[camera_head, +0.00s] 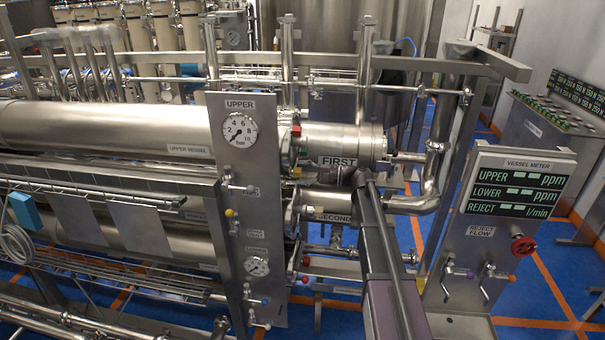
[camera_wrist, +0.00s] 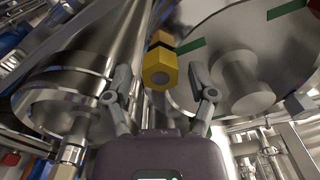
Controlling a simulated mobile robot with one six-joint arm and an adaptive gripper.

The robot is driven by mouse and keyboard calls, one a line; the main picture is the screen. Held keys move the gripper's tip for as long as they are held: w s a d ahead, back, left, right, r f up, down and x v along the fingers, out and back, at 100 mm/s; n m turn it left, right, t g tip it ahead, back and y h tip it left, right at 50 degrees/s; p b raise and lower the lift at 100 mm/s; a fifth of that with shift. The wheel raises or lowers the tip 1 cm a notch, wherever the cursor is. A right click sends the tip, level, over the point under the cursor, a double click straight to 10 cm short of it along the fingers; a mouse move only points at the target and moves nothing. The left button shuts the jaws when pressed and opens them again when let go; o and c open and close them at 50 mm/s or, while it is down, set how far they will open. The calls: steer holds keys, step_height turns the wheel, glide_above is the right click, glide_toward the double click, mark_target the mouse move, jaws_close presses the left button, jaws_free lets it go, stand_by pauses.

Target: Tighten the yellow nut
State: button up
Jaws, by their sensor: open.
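How deep the nut sits between the fingers I cannot tell. In the head view my arm reaches to the vessel ends, and I cannot make out the nut or the fingers there.
The steel end cap marked FIRST (camera_head: 338,161) is beside my arm, with the one marked SECOND (camera_head: 328,216) below. A bent steel pipe (camera_head: 436,165) and the vessel meter panel (camera_head: 505,200) stand to the right. A gauge panel (camera_head: 246,190) is left. Blue floor (camera_head: 545,275) shows at right.

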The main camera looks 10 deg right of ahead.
steer(key=shift+v, duration=3)
steer(key=shift+d, duration=0.2)
steer(key=v, duration=1.1)
steer(key=shift+d, duration=0.3)
steer(key=shift+s, duration=0.1)
